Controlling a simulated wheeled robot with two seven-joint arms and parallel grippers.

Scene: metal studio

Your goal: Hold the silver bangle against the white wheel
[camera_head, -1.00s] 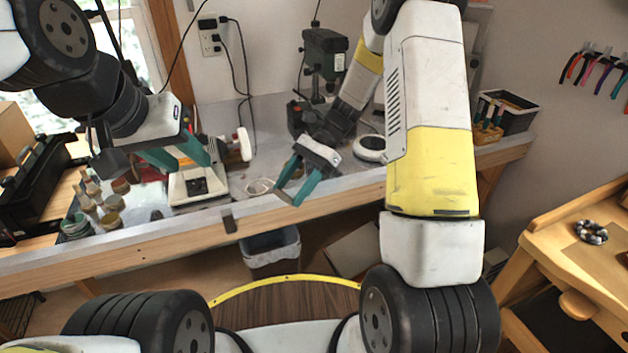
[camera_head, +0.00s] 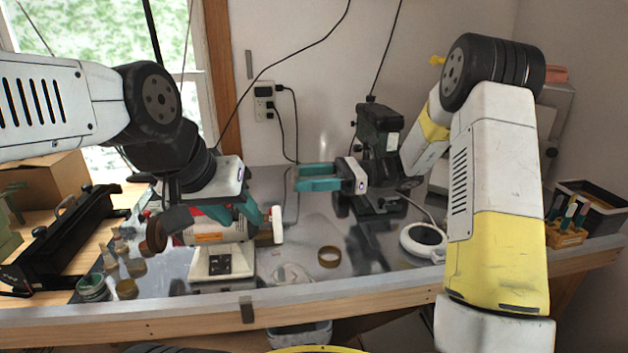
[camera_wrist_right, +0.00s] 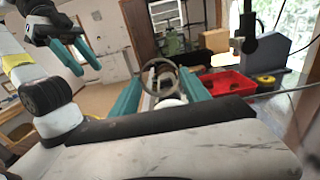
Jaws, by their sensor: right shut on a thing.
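The white wheel (camera_head: 277,225) sits on the right end of the bench machine (camera_head: 222,240) in the head view. My right gripper (camera_head: 300,178) is above and to the right of it, fingers pointing left, clear of the wheel. In the right wrist view, the silver bangle (camera_wrist_right: 146,76) stands upright between the fingertips of that gripper (camera_wrist_right: 160,88), which is shut on it. I cannot make out the bangle in the head view. My left gripper (camera_head: 222,212) is open and empty, with its fingers over or in front of the machine; its contact with it is unclear.
A brass-coloured ring (camera_head: 330,257) lies on the bench, with a faint clear item (camera_head: 291,274) beside it. A white round magnifier (camera_head: 423,240) and a dark drill press (camera_head: 378,155) stand to the right.

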